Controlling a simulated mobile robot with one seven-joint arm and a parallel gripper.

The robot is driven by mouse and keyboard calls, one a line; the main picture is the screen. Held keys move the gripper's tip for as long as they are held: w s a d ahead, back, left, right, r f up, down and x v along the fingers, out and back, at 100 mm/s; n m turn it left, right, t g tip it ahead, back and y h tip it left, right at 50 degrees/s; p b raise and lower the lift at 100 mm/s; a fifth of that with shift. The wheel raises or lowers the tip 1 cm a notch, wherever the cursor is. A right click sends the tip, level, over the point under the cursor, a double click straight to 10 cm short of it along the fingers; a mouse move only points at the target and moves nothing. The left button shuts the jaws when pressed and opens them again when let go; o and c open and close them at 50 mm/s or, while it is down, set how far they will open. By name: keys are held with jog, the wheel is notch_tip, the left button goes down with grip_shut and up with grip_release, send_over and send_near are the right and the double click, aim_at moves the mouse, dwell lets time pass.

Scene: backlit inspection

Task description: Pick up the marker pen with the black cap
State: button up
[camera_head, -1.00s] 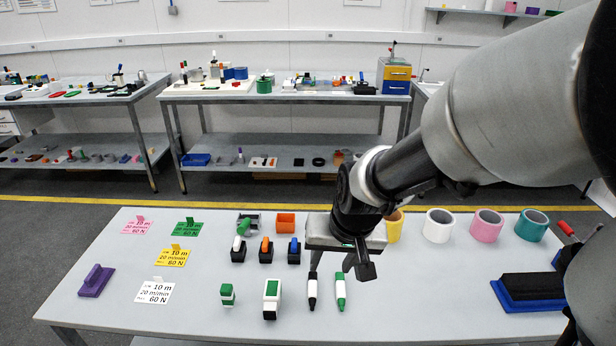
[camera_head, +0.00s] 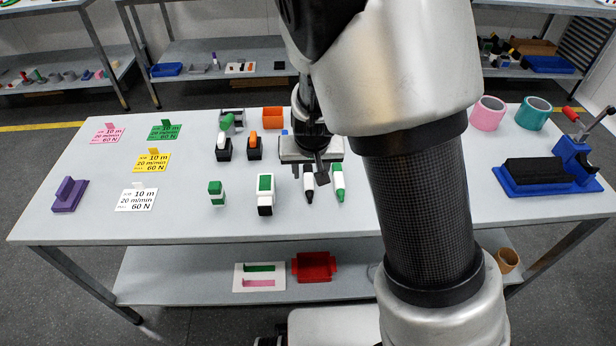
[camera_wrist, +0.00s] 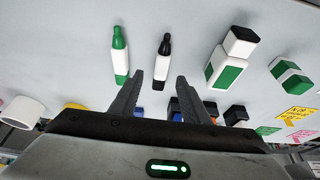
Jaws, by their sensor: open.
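The marker pen with the black cap (camera_head: 309,187) lies on the table, with a white body and black at its ends. In the wrist view, the black-capped marker (camera_wrist: 162,62) lies just ahead of my fingertips, in line with the gap between them. My gripper (camera_head: 309,171) is open and empty, over the marker's far end in the head view. It also shows in the wrist view (camera_wrist: 160,80). I cannot tell its height above the table. A white marker with a green cap (camera_head: 338,183) lies close on the right, and on the left in the wrist view (camera_wrist: 120,62).
Tape rolls (camera_head: 487,114) and a blue-based black pad (camera_head: 545,178) are on the right.

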aim_at(309, 178)
jog(key=b+x, duration=0.2)
jog(key=x, duration=0.3)
jog(key=shift+w+a+f, duration=0.1)
jog(key=shift+w+f, duration=0.15)
jog(key=shift+w, duration=0.05)
jog(key=shift+r, duration=0.1)
jog(key=shift+c, duration=0.2)
grip_shut()
